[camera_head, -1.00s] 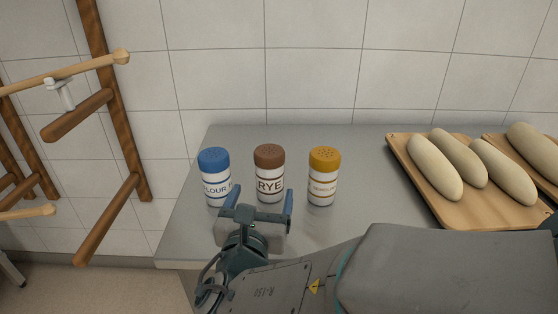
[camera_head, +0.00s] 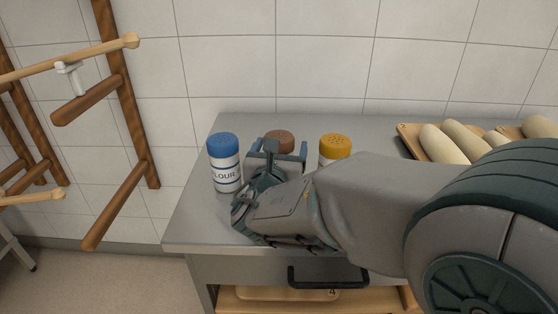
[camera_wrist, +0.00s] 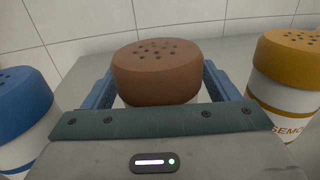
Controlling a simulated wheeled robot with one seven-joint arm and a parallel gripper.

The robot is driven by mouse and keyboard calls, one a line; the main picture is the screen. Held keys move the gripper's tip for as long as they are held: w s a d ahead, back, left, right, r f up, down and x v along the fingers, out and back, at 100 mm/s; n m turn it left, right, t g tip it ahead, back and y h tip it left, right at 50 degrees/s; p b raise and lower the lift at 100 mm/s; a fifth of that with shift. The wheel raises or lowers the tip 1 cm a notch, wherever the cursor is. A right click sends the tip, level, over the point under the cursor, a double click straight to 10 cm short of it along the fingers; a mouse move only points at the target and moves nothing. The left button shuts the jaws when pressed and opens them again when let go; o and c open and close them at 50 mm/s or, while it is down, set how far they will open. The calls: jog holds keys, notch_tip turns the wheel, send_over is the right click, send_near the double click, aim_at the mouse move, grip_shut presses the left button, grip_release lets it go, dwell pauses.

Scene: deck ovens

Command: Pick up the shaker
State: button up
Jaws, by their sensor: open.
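Three shakers stand upright in a row on the steel counter. The brown-capped shaker (camera_head: 279,141) is in the middle, mostly hidden by my gripper in the head view. In the wrist view its brown holed cap (camera_wrist: 157,72) fills the centre. The blue-capped flour shaker (camera_head: 224,162) is on the left and the yellow-capped shaker (camera_head: 335,149) on the right, partly behind my arm. My gripper (camera_head: 277,150) is open, with one blue finger on each side of the brown-capped shaker. I cannot tell whether the fingers touch it.
The steel counter (camera_head: 190,216) has a drawer with a black handle (camera_head: 328,279) in front. Wooden boards with several pale loaves (camera_head: 440,144) lie at the right. A wooden rack (camera_head: 126,80) stands at the left. A tiled wall is behind.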

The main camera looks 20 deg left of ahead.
jog(key=shift+c, duration=0.3)
jog(key=c, duration=1.1)
notch_tip(320, 180, up, 10)
jog(key=p, duration=0.3)
jog(key=shift+r, duration=0.1)
